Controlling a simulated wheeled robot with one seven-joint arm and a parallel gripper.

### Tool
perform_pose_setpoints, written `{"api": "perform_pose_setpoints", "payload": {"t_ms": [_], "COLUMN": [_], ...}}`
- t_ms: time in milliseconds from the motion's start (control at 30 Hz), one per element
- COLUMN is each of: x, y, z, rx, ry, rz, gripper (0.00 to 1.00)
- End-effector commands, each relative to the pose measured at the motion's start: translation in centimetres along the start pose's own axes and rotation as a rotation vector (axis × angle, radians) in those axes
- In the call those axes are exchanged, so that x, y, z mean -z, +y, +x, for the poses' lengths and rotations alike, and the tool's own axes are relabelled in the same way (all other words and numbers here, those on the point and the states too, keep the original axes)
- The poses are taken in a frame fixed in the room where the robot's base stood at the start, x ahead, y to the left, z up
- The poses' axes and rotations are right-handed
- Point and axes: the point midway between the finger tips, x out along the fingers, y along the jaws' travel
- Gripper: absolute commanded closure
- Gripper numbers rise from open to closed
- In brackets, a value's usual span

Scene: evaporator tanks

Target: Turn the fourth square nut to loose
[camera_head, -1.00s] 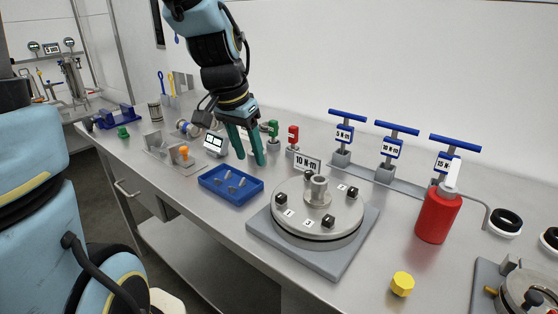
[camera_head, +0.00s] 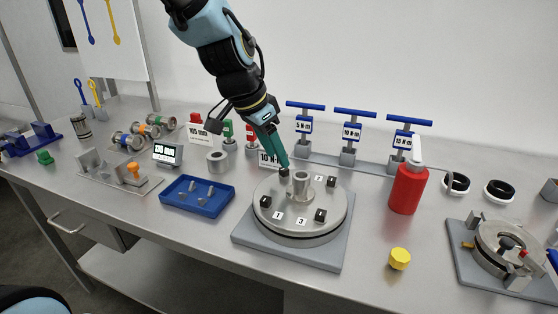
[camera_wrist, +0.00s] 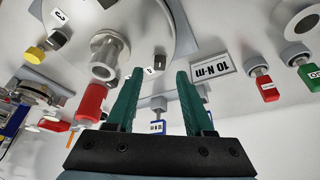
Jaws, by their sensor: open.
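The round metal flange (camera_head: 300,235) stands on a grey base plate, with a central pipe stub (camera_head: 301,186) and dark square nuts near its rim. Nuts stand at the left (camera_head: 265,201), front right (camera_head: 320,215) and back right (camera_head: 330,181). A nut at the back (camera_head: 284,172) is right below my gripper (camera_head: 283,164). In the wrist view my open gripper (camera_wrist: 160,73) frames a dark nut (camera_wrist: 160,62) between its green fingertips; a small label beside it is hard to read. I cannot tell whether the fingers touch it.
A "10 N·m" sign (camera_head: 268,159) stands close behind the flange. T-handled torque wrenches (camera_head: 350,132) stand at the back. A red bottle (camera_head: 408,190) is to the right, a yellow hexagonal piece (camera_head: 399,258) in front of it. A blue tray (camera_head: 198,208) with metal pins is to the left.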

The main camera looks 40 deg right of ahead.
Motion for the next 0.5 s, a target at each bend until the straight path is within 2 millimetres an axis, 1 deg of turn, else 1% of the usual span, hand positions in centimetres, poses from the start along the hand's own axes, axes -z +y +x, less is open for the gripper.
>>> {"api": "perform_pose_setpoints", "payload": {"t_ms": [33, 100, 200, 333, 500], "x": [0.0, 0.0, 0.0, 0.0, 0.0], "y": [0.2, 0.2, 0.1, 0.1, 0.0], "z": [0.9, 1.8, 2.9, 3.7, 4.0], "rx": [-0.005, -0.004, -0.002, -0.001, 0.001], "ry": [-0.003, -0.002, -0.001, 0.0, 0.0], "rz": [0.002, 0.001, 0.0, 0.0, -0.001], "gripper": [0.47, 0.47, 0.47, 0.47, 0.47]}}
